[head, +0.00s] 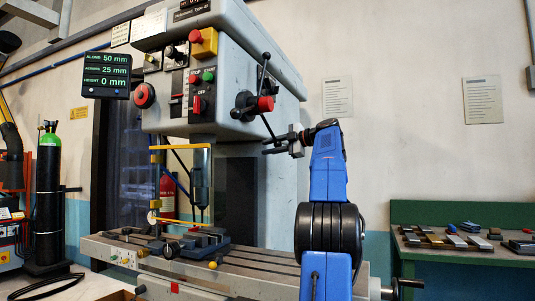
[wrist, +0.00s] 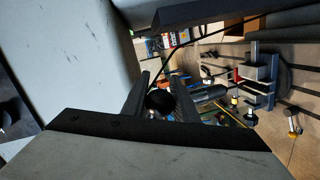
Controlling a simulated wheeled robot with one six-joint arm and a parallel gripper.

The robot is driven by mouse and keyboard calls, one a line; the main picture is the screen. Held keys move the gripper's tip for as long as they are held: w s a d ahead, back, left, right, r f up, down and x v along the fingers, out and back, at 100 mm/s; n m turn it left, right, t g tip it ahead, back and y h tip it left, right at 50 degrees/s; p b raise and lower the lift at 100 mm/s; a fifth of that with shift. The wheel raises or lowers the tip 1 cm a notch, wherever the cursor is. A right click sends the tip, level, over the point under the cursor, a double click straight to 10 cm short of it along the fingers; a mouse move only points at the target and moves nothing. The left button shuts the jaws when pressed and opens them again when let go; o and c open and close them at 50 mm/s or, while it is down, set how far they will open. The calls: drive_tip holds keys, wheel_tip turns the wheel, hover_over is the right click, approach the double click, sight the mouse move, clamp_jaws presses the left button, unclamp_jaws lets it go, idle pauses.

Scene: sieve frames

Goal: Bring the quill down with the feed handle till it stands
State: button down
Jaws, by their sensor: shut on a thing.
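The feed handle (head: 265,104) is on the right side of the drill head, with a red hub and thin dark spokes. One spoke points up to a black knob; another runs down to my gripper (head: 271,146). In the wrist view my gripper (wrist: 158,96) is shut on a round black knob (wrist: 160,102) between its two dark fingers. The quill (head: 202,160) shows as a grey cylinder beneath the head, above the machine table. The display (head: 106,75) reads along 50 mm, across 25 mm, height 0 mm.
The machine table (head: 265,262) carries a blue vise (head: 200,243) under the quill. A yellow frame (head: 155,185) stands left of the quill. A green bench (head: 460,215) with loose parts is at right; a gas cylinder (head: 47,195) stands at left.

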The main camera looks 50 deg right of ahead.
drive_tip(key=shift+w+d+r+n, duration=0.1)
drive_tip(key=shift+d+r+n, duration=0.2)
drive_tip(key=shift+r, duration=0.15)
drive_tip(key=c, duration=1.4)
unclamp_jaws()
drive_tip(key=v, duration=1.7)
drive_tip(key=shift+s, duration=0.2)
drive_tip(key=shift+d, duration=0.1)
